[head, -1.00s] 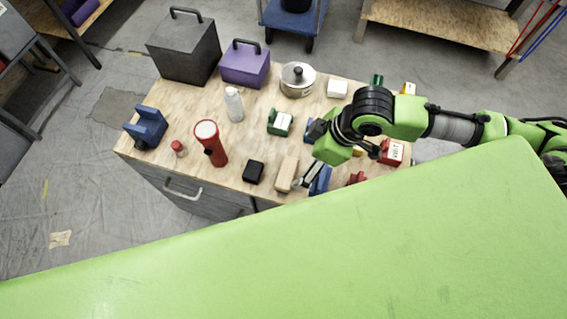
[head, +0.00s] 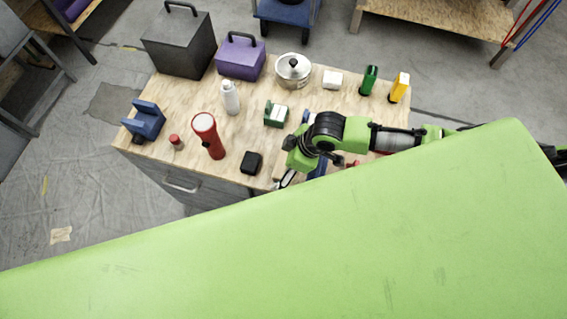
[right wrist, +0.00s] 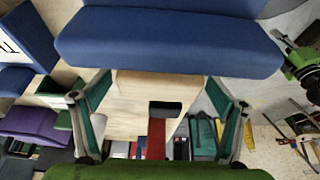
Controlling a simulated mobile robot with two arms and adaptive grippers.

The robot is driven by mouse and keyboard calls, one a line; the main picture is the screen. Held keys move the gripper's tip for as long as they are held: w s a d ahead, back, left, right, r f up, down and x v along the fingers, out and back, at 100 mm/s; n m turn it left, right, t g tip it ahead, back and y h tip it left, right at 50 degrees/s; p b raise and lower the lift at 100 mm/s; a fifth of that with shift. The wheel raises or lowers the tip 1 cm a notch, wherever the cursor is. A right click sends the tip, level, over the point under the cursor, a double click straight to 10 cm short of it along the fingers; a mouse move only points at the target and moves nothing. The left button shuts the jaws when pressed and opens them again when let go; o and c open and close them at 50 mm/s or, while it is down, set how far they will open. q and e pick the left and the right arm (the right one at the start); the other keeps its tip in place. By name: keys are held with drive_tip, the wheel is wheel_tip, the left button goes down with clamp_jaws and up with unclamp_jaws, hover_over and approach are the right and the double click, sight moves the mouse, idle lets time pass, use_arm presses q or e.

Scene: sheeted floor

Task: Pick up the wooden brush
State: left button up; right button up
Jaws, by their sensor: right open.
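The wooden brush, a pale wooden block (right wrist: 160,82), shows in the right wrist view between the two fingers of my right gripper (right wrist: 158,96). The fingers stand apart on either side of it, and I see no grip on it. In the head view my right gripper (head: 286,180) is low over the table's front edge and hides most of the brush. My left gripper is out of view.
A blue object (right wrist: 170,40) looms close in the right wrist view. On the wooden table (head: 185,95) stand a black block (head: 251,163), a red flashlight (head: 208,136), a green-and-white item (head: 276,114) and a pot (head: 293,70). My arm hides the table's right front.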

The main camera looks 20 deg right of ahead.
drive_tip(key=c, duration=1.2)
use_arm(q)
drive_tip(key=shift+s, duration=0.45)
use_arm(e)
drive_tip(key=shift+c, duration=0.2)
drive_tip(key=shift+r, duration=0.15)
drive_tip(key=shift+r, duration=0.6)
drive_tip(key=s+d+r, duration=0.2)
drive_tip(key=s+r, duration=0.1)
drive_tip(key=s+d+r+b, duration=0.1)
drive_tip(key=s+d+r, duration=0.1)
drive_tip(key=s+r, duration=0.1)
drive_tip(key=s+d+r+b, duration=0.1)
drive_tip(key=s+d+r, duration=0.1)
drive_tip(key=s+r, duration=0.1)
drive_tip(key=shift+s+d+r, duration=0.15)
drive_tip(key=shift+r, duration=0.45)
use_arm(q)
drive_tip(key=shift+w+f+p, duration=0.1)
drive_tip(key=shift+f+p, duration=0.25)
drive_tip(key=shift+p, duration=0.3)
use_arm(e)
drive_tip(key=shift+s+d+r, duration=0.35)
drive_tip(key=shift+s, duration=0.25)
drive_tip(key=shift+s+d+r, duration=0.35)
drive_tip(key=shift+s, duration=0.25)
